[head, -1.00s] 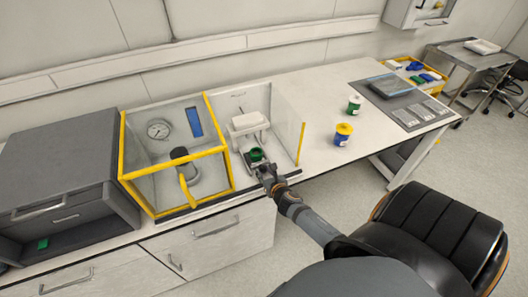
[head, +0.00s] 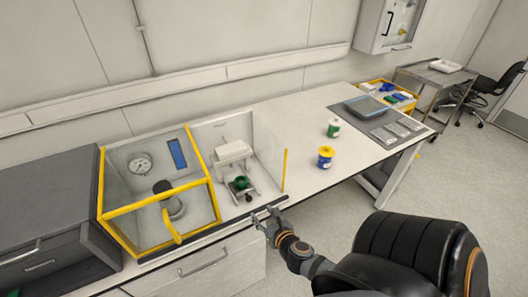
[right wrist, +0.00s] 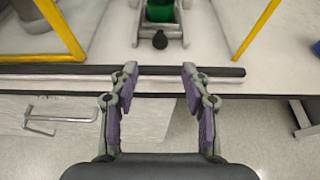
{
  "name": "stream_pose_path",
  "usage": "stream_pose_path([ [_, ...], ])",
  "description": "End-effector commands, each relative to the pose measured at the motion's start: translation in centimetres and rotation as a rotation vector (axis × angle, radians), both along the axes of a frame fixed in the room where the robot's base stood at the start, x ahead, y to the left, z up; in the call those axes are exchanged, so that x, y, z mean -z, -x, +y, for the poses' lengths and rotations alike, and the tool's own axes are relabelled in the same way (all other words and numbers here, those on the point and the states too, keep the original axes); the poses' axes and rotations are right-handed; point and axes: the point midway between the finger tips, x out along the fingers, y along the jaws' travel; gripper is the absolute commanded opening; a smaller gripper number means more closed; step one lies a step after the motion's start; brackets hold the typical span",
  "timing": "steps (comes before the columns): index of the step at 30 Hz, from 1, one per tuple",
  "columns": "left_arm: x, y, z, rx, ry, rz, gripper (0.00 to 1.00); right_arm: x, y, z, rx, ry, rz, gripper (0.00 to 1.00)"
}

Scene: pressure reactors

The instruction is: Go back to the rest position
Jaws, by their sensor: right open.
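My right gripper (head: 271,225) is open and empty in front of the bench's front edge, just short of the open glass bay. In the right wrist view its two fingers (right wrist: 159,90) stand apart with nothing between them. A green container (head: 241,183) sits on the small stand inside the bay, beyond the fingers; it also shows in the right wrist view (right wrist: 160,10). My left gripper is not in view.
A yellow-framed glass enclosure (head: 160,213) with a gauge stands left of the bay. A blue jar with yellow lid (head: 325,159) and a white-and-green jar (head: 333,129) stand on the bench to the right. Drawers (head: 208,266) lie below; open floor lies right.

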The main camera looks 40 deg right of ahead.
Motion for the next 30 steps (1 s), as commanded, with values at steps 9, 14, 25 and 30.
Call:
stream_pose_path([
  [9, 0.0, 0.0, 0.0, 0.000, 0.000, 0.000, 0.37, -0.3, 0.6, 0.1, 0.001, 0.000, -0.001, 0.47],
  [14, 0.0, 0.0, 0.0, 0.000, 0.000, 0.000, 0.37, -0.3, 0.6, 0.1, 0.000, -0.001, -0.001, 0.47],
  [25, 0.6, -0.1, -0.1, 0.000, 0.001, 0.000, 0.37, 7.9, 2.6, -1.4, 0.186, -0.302, 0.074, 0.47],
  [30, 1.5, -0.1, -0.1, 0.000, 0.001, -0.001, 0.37, 21.7, 8.7, -2.5, 0.663, -0.869, 0.151, 0.47],
])
